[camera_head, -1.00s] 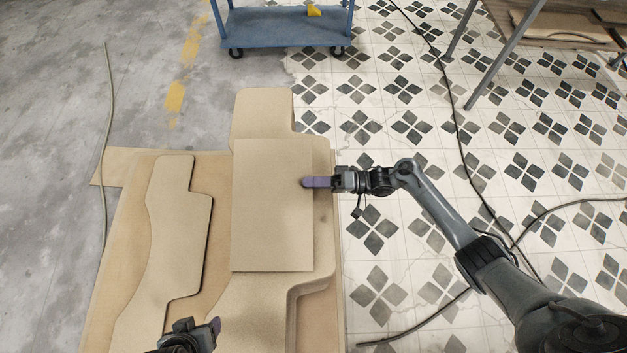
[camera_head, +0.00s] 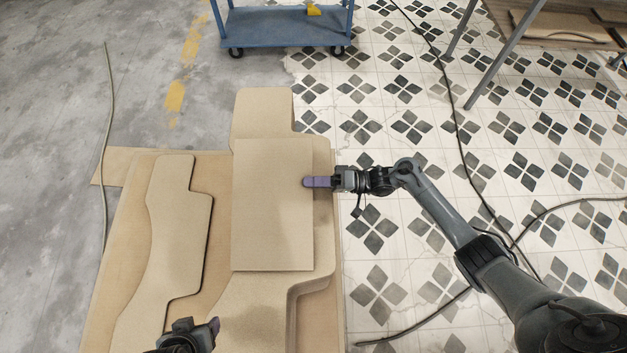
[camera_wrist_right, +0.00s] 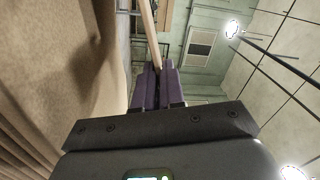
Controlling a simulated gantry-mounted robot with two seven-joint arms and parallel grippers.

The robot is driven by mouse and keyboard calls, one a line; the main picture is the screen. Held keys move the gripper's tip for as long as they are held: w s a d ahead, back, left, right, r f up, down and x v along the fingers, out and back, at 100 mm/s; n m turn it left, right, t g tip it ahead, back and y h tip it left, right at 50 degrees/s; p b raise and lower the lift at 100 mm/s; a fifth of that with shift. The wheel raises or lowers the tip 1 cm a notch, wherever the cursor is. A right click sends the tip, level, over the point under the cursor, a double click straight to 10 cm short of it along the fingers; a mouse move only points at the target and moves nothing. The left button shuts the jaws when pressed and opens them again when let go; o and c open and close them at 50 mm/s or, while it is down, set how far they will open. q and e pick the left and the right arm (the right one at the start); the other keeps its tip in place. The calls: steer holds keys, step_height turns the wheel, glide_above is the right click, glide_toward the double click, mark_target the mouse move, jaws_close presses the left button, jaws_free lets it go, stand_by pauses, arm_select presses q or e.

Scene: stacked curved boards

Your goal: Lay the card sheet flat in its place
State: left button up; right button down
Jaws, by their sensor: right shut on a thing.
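The card sheet (camera_head: 270,215) is a tan rectangle over the right-hand stack of curved boards (camera_head: 262,110). My right gripper (camera_head: 308,182) is shut on the sheet's right edge, its purple fingers over that edge. In the right wrist view, the fingers (camera_wrist_right: 157,85) close on the thin edge of the sheet (camera_wrist_right: 149,35). I cannot tell whether the whole sheet touches the boards. My left gripper (camera_head: 215,326) is at the bottom left over the boards, partly cut off by the frame, and its opening is unclear.
A lower curved board (camera_head: 172,235) lies at the left on a brown base sheet (camera_head: 130,215). A blue cart (camera_head: 285,27) stands at the back. Black cables (camera_head: 455,110) run across the tiled floor at right. A grey table leg (camera_head: 505,50) stands at upper right.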

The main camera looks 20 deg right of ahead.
arm_select(q)
steer(key=shift+d+f, duration=0.15)
steer(key=shift+d, duration=0.05)
arm_select(e)
steer(key=shift+f, duration=0.2)
arm_select(q)
steer(key=shift+a+f+b, duration=0.1)
steer(key=shift+f+b, duration=0.1)
steer(key=shift+b, duration=0.15)
arm_select(e)
steer(key=shift+f, duration=0.25)
arm_select(q)
steer(key=shift+a, duration=0.1)
arm_select(e)
steer(key=c, duration=1.3)
jaws_free()
steer(key=shift+c, duration=0.2)
steer(key=shift+d, duration=0.15)
arm_select(q)
steer(key=shift+d, duration=0.2)
arm_select(e)
steer(key=shift+v, duration=0.9)
arm_select(q)
steer(key=shift+a, duration=0.2)
arm_select(e)
steer(key=shift+v, duration=1.75)
steer(key=shift+o, duration=0.5)
